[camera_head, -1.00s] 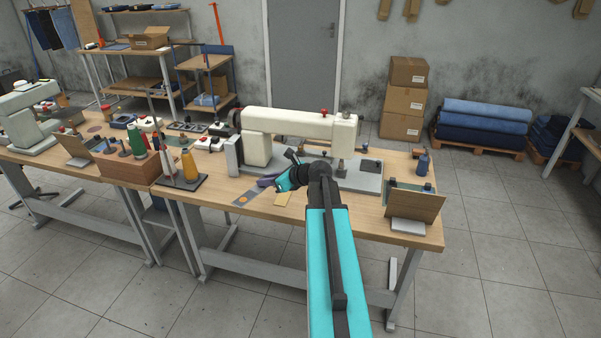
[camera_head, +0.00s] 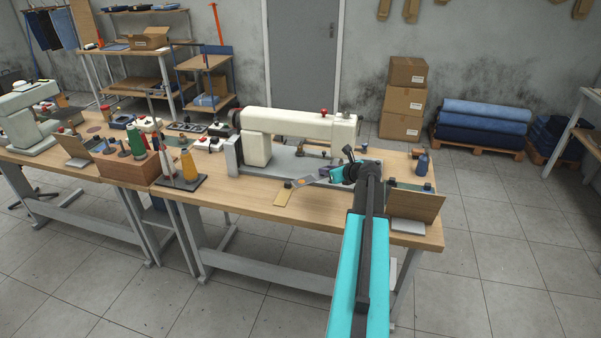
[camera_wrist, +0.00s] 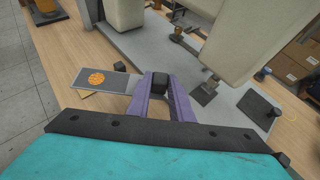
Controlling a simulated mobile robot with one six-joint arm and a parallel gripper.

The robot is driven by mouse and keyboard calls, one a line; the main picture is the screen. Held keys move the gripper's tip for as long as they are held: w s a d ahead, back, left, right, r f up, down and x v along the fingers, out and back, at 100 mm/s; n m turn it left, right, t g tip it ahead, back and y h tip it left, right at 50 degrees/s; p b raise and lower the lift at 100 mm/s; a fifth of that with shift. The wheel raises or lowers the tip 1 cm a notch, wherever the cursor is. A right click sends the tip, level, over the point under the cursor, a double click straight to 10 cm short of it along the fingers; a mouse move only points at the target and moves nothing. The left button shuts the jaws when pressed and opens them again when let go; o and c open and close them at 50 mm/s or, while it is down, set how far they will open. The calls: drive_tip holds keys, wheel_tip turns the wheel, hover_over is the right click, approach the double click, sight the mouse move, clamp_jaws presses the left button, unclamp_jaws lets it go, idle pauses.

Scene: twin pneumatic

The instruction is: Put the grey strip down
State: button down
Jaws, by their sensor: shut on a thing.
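The grey strip (camera_head: 304,181), with an orange round patch on it, sticks out to the left from my gripper (camera_head: 327,172). In the wrist view the strip (camera_wrist: 118,84) runs from its free left end to between the purple fingers of my gripper (camera_wrist: 160,90), which are shut on it around a dark block. The strip shows near the front edge of the sewing machine's grey base (camera_head: 275,168). Its exact height over the table (camera_head: 235,191) cannot be told. Its held end is hidden by the fingers.
The white sewing machine (camera_head: 290,123) stands behind my gripper. A yellowish piece (camera_head: 283,198) lies on the table at front left. A slanted wooden board (camera_head: 415,205) stands at right. A thread stand with an orange cone (camera_head: 188,166) is at left. The front left tabletop is clear.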

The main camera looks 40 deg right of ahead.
drive_tip(key=shift+f, duration=0.1)
drive_tip(key=p, duration=0.1)
hover_over(326, 197)
drive_tip(key=shift+f, duration=3.05)
drive_tip(key=shift+f+p, duration=0.4)
drive_tip(key=shift+f, duration=1.45)
drive_tip(key=shift+f, duration=0.15)
drive_tip(key=c, duration=1.6)
unclamp_jaws()
